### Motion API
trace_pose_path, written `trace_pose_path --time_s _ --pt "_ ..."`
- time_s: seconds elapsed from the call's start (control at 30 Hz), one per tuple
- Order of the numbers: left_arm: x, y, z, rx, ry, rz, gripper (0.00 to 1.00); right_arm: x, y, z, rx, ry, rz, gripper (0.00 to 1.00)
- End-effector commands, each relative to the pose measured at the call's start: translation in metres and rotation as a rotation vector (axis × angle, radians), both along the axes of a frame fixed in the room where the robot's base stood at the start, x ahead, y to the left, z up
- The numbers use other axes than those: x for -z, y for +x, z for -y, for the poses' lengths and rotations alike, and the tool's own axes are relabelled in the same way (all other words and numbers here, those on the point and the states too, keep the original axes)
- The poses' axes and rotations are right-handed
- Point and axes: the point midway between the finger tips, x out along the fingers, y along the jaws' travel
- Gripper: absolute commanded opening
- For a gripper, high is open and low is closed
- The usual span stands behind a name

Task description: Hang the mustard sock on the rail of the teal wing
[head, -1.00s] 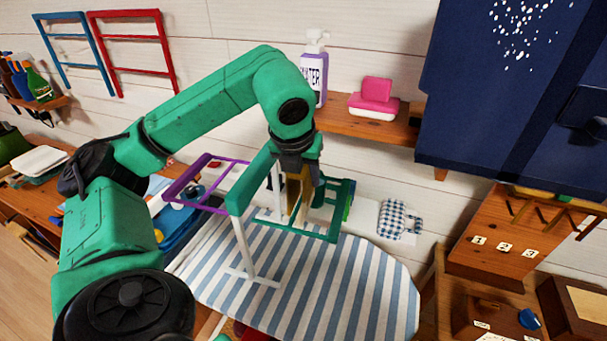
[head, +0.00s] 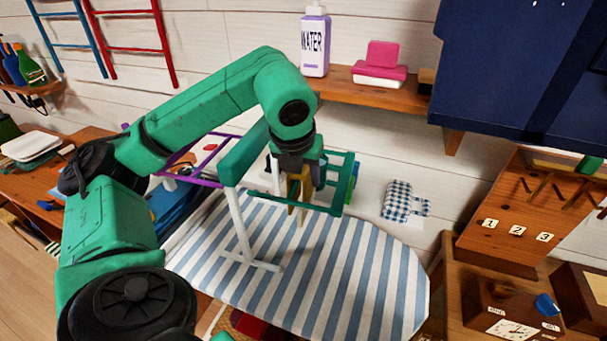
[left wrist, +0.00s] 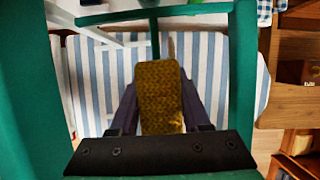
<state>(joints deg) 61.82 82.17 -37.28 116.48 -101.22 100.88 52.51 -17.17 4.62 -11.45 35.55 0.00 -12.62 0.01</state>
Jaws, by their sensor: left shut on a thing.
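The mustard sock (head: 294,190) hangs from my left gripper (head: 298,172), which is shut on it. In the left wrist view the sock (left wrist: 158,98) lies between the two dark fingers of my gripper (left wrist: 160,105). The teal wing (head: 346,178) juts right from the drying rack's teal beam (head: 244,155). The gripper is at the wing's near left part, close to its front rail (head: 308,207). The sock's lower end shows near that rail. I cannot tell whether it touches the rail or which side it is on. My right gripper is out of view.
The rack's white leg (head: 242,228) stands on a striped ironing board (head: 350,270). A purple wing (head: 205,155) is on the rack's other side. A checked blue cloth item (head: 403,200) lies behind.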

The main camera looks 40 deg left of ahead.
Motion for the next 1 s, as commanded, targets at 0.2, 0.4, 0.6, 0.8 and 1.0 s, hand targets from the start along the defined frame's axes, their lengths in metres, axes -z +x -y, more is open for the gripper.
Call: trace_pose_path --time_s 0.2,0.4,0.6,0.8,1.0 --pt "0.0 0.0 0.0 0.0 0.0 0.0 0.82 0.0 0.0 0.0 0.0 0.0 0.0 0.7" --pt "0.0 0.0 0.0 0.0 0.0 0.0 0.82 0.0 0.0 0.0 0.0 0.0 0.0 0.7" --pt "-0.015 -0.004 0.003 0.0 -0.001 0.004 0.82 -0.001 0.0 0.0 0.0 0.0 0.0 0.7" --pt "-0.075 -0.024 0.011 0.002 0.0 0.006 0.82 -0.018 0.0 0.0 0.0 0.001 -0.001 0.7" --pt "-0.128 -0.043 0.019 0.0 0.002 0.002 0.82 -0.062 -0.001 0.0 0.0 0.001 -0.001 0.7"
